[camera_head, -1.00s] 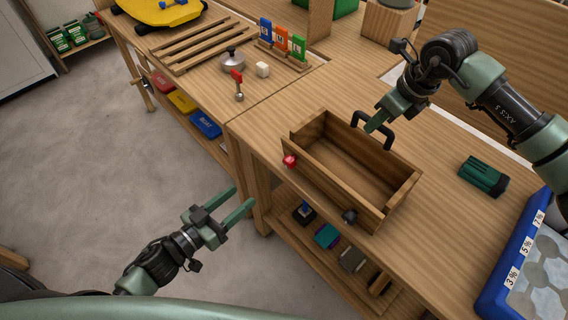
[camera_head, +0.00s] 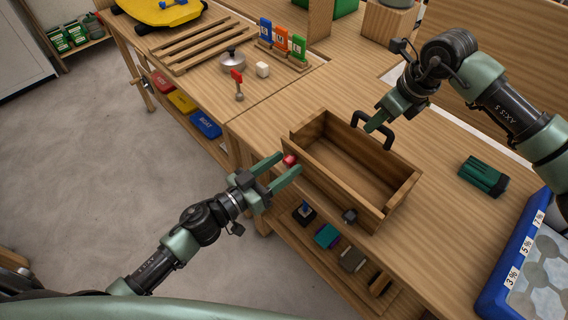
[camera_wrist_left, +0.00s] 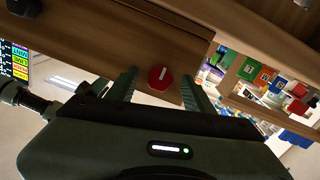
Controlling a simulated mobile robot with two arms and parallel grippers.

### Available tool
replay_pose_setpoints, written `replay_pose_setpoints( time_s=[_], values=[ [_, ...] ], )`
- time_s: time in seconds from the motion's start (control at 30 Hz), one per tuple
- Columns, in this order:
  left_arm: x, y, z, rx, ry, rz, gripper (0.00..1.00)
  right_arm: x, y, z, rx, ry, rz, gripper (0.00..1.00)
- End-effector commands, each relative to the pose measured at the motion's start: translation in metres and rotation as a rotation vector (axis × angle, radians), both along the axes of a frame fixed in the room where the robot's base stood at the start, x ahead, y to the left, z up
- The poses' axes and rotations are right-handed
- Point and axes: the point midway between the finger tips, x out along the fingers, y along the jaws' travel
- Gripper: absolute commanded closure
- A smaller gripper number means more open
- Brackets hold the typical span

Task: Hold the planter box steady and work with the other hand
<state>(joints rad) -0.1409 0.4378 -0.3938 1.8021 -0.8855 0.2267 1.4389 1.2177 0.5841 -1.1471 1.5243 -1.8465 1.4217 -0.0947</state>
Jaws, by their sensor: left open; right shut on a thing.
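The wooden planter box (camera_head: 330,190) stands open and empty on the bench. It has a black handle (camera_head: 373,130) on its far side, a red knob (camera_head: 290,160) on its near side at the left, and a dark knob (camera_head: 350,216) near its right end. My right gripper (camera_head: 372,124) is shut on the black handle. My left gripper (camera_head: 282,170) is open at the near side, its fingers pointing at the red knob. In the left wrist view the red knob (camera_wrist_left: 161,78) sits between the two open fingers (camera_wrist_left: 160,90).
A green-black block (camera_head: 484,176) and a blue-framed tray (camera_head: 495,290) with hexagons lie to the right on the bench. A metal pot (camera_head: 232,62), a red-handled tool (camera_head: 238,84) and a white cube (camera_head: 262,70) stand behind left. A lower shelf holds several small items.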

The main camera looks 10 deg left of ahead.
Motion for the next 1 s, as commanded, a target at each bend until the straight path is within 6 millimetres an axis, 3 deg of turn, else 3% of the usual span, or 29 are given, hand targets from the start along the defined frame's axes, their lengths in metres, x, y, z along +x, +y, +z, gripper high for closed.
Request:
replay_pose_setpoints(
  time_s=[0.37, 0.5, 0.57, 1.0],
  values=[
    [0.0047, -0.0038, 0.0001, -0.001, 0.001, 0.001, 0.48, 0.0005, 0.0005, 0.0013, 0.002, -0.003, 0.001, 1.00],
    [0.0045, -0.0037, 0.0000, -0.001, 0.001, 0.001, 0.87, 0.0004, 0.0006, 0.0013, 0.002, -0.003, 0.001, 1.00],
    [0.0046, -0.0036, 0.0000, -0.001, 0.001, 0.001, 1.00, 0.0004, 0.0005, 0.0013, 0.002, -0.003, 0.001, 1.00],
    [0.0041, -0.0037, -0.0001, 0.066, -0.048, 0.014, 1.00, 0.0003, 0.0004, 0.0011, 0.001, -0.001, 0.001, 1.00]
  ],
)
